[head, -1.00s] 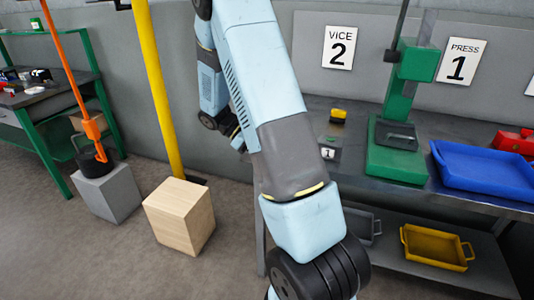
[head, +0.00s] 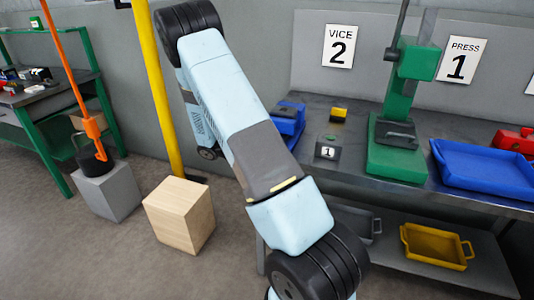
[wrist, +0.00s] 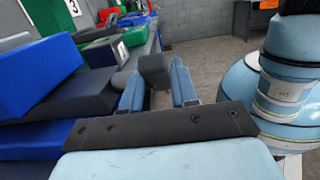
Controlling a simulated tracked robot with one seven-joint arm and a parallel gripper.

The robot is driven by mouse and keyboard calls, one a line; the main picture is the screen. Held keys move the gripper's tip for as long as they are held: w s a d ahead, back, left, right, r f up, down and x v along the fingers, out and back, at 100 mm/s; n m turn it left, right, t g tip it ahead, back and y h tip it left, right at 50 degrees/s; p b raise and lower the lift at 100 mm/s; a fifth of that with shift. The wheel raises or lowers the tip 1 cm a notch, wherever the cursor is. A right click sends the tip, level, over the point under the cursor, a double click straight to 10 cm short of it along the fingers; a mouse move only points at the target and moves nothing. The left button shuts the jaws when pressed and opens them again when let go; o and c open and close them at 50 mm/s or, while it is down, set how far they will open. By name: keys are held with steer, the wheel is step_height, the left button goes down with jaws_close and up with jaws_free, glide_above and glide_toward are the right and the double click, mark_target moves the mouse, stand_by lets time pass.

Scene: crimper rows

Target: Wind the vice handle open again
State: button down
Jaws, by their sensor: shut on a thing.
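The blue vice (head: 288,120) stands at the left end of the grey bench in the head view, partly behind my arm. In the wrist view its blue and dark grey body (wrist: 45,65) fills the left side, close by. My gripper (wrist: 157,82) has its two light-blue fingers on either side of a dark grey block-like grip (wrist: 155,66), apparently the vice handle's end, and is shut on it. The rest of the handle is hidden. My gripper is hidden behind my arm in the head view.
A small block marked 1 (head: 327,148) and a yellow-and-black item (head: 338,115) sit right of the vice. A green press (head: 397,140) and a blue tray (head: 485,168) stand farther right. A wooden block (head: 180,215) is on the floor, left.

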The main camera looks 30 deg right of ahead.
steer(key=shift+w, duration=0.1)
stand_by(0.3)
steer(key=c, duration=1)
jaws_free()
steer(key=shift+o, duration=0.2)
steer(key=shift+w, duration=0.1)
steer(key=v, duration=1.3)
steer(key=shift+w+a+f, duration=0.25)
steer(key=shift+a, duration=0.05)
